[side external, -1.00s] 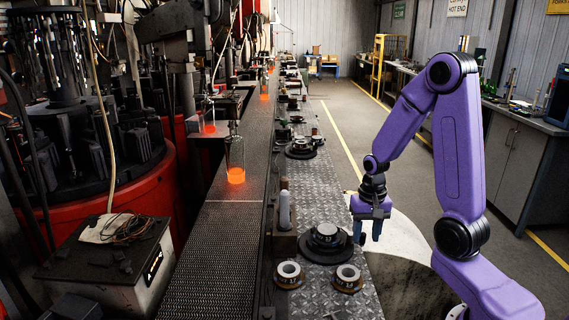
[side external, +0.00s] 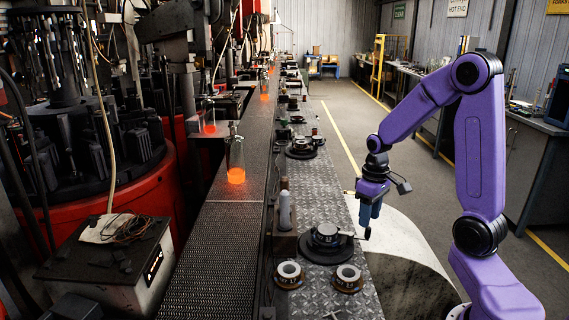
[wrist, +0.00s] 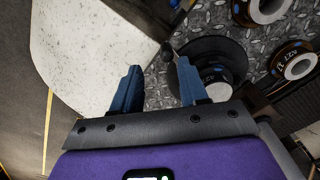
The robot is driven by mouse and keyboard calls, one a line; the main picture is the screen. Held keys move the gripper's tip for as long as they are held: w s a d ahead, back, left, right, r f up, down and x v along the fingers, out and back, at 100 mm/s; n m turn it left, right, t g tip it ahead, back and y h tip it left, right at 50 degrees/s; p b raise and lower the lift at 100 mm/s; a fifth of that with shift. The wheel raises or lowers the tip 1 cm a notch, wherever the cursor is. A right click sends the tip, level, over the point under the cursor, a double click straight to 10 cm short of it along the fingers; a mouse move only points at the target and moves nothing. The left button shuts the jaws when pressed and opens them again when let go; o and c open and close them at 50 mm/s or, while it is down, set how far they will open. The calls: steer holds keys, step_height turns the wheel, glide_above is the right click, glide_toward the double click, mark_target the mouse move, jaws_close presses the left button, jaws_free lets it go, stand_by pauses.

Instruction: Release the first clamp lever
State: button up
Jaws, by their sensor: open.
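The nearest clamp fixture (side external: 325,237) is a round dark unit on a black disc, on the metal-plated bench. Its thin dark lever (side external: 350,234) sticks out to the right over the bench edge. In the wrist view the fixture (wrist: 222,78) is at upper right, and the lever's dark knob (wrist: 168,52) shows close to the right blue finger's tip. My gripper (side external: 371,220) is open, with blue fingers pointing down just beyond the lever's end. In the wrist view my gripper (wrist: 156,76) has a wide empty gap; whether it touches the knob is unclear.
Two ring-shaped pieces, one left (side external: 289,272) and one right (side external: 348,277), sit in front of the fixture. A grey upright post (side external: 285,210) stands left of it. A similar fixture (side external: 302,147) is farther back. A conveyor (side external: 215,235) carries glowing bottles. A pale curved surface (side external: 405,240) lies right of the bench.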

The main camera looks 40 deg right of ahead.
step_height(320, 180, up, 14)
steer(key=s+a+f+n, duration=0.2)
steer(key=a+n, duration=0.1)
steer(key=a, duration=0.3)
steer(key=s+a+f+n, duration=0.2)
steer(key=a, duration=0.5)
steer(key=s+a+f+n, duration=0.2)
steer(key=s+a+n, duration=0.2)
steer(key=s, duration=0.4)
steer(key=s+a+f+n, duration=0.2)
steer(key=s+a+n, duration=0.2)
steer(key=s, duration=0.3)
steer(key=w+a+r+n, duration=0.1)
steer(key=w+a+r, duration=0.15)
steer(key=w, duration=0.65)
steer(key=w+a+r+n, duration=0.1)
steer(key=w+r, duration=0.2)
steer(key=w, duration=0.6)
steer(key=shift+w+d+r+n, duration=0.55)
steer(key=shift+w+d, duration=0.8)
steer(key=shift+w, duration=1.35)
steer(key=shift+w+d+r+n, duration=0.55)
steer(key=shift+w+d, duration=0.75)
steer(key=shift+w, duration=1.45)
steer(key=shift+w+d+r+n, duration=0.5)
steer(key=shift+w+d, duration=0.85)
steer(key=shift+w, duration=1.35)
steer(key=shift+r, duration=0.1)
